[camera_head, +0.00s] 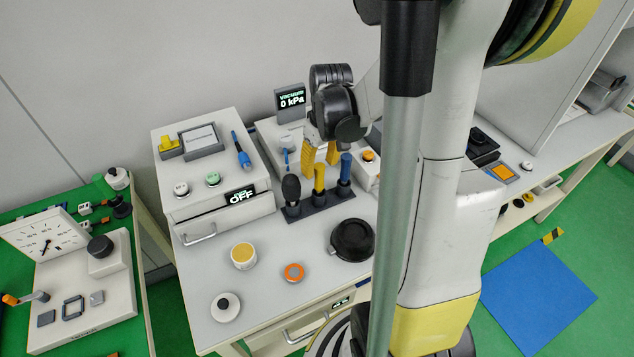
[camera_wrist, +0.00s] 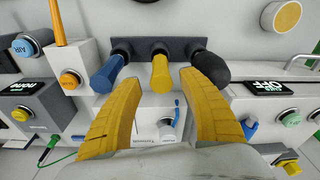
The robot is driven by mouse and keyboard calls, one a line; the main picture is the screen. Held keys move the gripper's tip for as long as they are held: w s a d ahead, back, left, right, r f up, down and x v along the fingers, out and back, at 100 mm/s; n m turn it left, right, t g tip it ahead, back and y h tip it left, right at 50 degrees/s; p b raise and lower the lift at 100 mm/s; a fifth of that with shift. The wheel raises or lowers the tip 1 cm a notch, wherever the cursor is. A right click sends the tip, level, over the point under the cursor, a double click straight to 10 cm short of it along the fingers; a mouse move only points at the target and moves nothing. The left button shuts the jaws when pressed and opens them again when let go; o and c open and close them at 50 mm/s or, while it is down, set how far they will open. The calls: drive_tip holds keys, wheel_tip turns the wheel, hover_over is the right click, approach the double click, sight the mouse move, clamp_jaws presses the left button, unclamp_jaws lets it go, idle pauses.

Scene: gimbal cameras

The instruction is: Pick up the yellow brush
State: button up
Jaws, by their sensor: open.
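The yellow brush (camera_head: 319,178) stands upright in a dark holder (camera_head: 318,207) on the bench, between a black-headed brush (camera_head: 291,188) and a blue brush (camera_head: 344,168). My gripper (camera_head: 321,157) is behind the holder in the head view, its two yellow fingers spread. In the wrist view, the yellow brush (camera_wrist: 160,72) points toward the camera, roughly centred between the open fingertips (camera_wrist: 158,82). The left finger is close to the blue brush (camera_wrist: 108,74) and the right finger to the black one (camera_wrist: 212,67). I cannot tell whether either finger touches a brush.
A white box with an OFF display (camera_head: 241,195) stands left of the holder. A black round dish (camera_head: 352,240), a yellow-topped jar (camera_head: 243,256) and an orange-ringed disc (camera_head: 293,273) lie in front. Bare bench surrounds them.

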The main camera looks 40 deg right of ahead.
sight(318, 177)
drive_tip(key=f+b, duration=0.1)
drive_tip(key=f, duration=0.2)
drive_tip(key=f+b, duration=0.1)
drive_tip(key=f, duration=0.1)
drive_tip(key=shift+w+f+b, duration=0.1)
drive_tip(key=shift+w+b, duration=0.15)
drive_tip(key=shift+b, duration=0.1)
drive_tip(key=shift+a, duration=0.1)
clamp_jaws()
